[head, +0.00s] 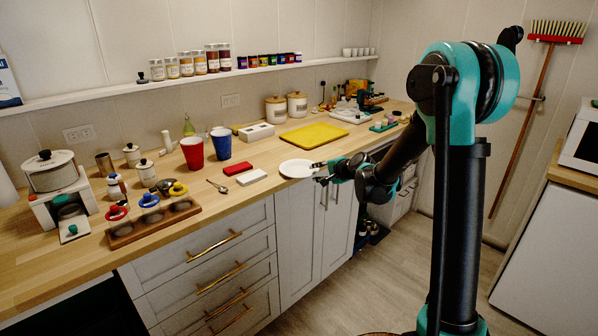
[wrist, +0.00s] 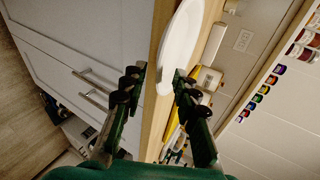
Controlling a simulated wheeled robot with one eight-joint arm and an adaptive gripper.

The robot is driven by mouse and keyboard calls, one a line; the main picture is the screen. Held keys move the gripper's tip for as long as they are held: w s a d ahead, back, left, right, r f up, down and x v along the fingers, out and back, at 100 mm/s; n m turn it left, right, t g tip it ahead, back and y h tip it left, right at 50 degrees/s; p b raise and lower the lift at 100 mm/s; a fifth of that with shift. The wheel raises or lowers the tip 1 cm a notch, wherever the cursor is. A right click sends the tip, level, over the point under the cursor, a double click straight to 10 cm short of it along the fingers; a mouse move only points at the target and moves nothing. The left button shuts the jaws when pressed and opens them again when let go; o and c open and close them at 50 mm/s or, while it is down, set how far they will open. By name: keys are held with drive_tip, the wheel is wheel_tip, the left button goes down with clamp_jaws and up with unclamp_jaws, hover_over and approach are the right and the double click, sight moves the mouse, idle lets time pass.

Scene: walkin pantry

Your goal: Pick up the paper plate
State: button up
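The white paper plate (head: 294,169) lies flat on the wooden counter near its front edge. It also shows in the wrist view (wrist: 181,42), seen nearly edge-on. My gripper (head: 320,172) is at the plate's right side, at about counter height. In the wrist view my gripper (wrist: 159,73) is open, with one dark-tipped finger on each side of the plate's near rim. The rim appears between the fingers, and neither finger clearly presses on it. The exact contact cannot be told.
Red (head: 192,153) and blue (head: 221,143) cups stand farther left. Cabinet fronts (head: 300,235) drop below the counter edge.

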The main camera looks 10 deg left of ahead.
clamp_jaws()
idle(0.3)
